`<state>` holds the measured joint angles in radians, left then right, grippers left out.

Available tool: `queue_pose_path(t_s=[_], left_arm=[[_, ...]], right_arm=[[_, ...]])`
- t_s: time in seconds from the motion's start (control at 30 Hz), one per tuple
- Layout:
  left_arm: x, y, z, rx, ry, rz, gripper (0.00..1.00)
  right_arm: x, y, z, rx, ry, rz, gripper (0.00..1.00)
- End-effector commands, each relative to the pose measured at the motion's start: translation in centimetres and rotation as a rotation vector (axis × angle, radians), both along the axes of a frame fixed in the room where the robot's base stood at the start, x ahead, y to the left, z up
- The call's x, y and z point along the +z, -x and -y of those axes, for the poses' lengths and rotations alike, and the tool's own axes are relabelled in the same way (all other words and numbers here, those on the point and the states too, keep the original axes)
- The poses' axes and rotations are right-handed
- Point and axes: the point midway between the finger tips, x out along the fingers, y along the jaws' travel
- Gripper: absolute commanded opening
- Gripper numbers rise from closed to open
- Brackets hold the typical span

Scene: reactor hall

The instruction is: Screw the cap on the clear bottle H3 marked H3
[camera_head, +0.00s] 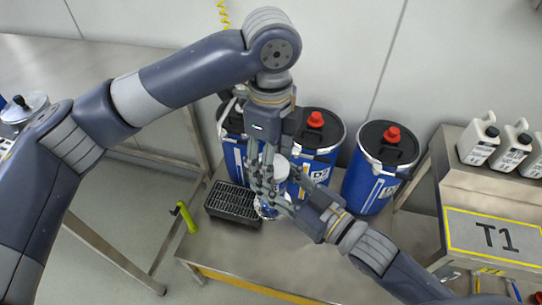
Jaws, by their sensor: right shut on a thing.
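The clear bottle H3 (263,208) shows only in small part, low between my two grippers above the steel table; its marking cannot be read. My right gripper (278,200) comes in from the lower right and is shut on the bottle. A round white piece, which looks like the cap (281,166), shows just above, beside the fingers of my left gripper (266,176). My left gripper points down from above. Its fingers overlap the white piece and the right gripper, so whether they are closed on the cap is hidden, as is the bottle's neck.
A black slotted tray (233,202) sits left of the bottle on the steel table (285,260). Blue drums with red caps (385,165) stand behind. A green-handled item (186,216) is at the table's left edge. The table front is clear.

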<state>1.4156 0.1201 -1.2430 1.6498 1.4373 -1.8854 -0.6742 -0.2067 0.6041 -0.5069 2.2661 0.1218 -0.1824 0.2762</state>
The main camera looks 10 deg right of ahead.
Motion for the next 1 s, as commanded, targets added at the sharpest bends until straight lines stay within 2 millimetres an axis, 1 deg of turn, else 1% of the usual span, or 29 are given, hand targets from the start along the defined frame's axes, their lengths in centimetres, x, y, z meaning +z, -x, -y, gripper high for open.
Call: queue_pose_path(t_s=[0.03,0.5,0.53,0.6,1.0], left_arm=[[-0.01,0.02,0.11,0.0,0.004,0.0,0.45],[-0.03,0.08,0.17,-0.002,0.005,-0.001,0.45],[-0.03,0.08,0.17,-0.002,0.005,-0.001,0.59],[-0.03,0.08,0.17,-0.002,0.005,-0.001,0.75],[0.21,0.02,0.08,-0.001,0.002,0.0,0.75]], right_arm=[[0.33,0.05,-0.1,0.003,-0.005,0.006,0.0],[0.4,0.06,-0.14,0.003,-0.006,0.008,0.0],[0.41,0.06,-0.14,0.003,-0.006,0.008,0.0],[0.4,0.06,-0.14,0.003,-0.006,0.008,0.0],[0.25,0.02,-0.06,0.001,-0.004,0.005,0.0]])
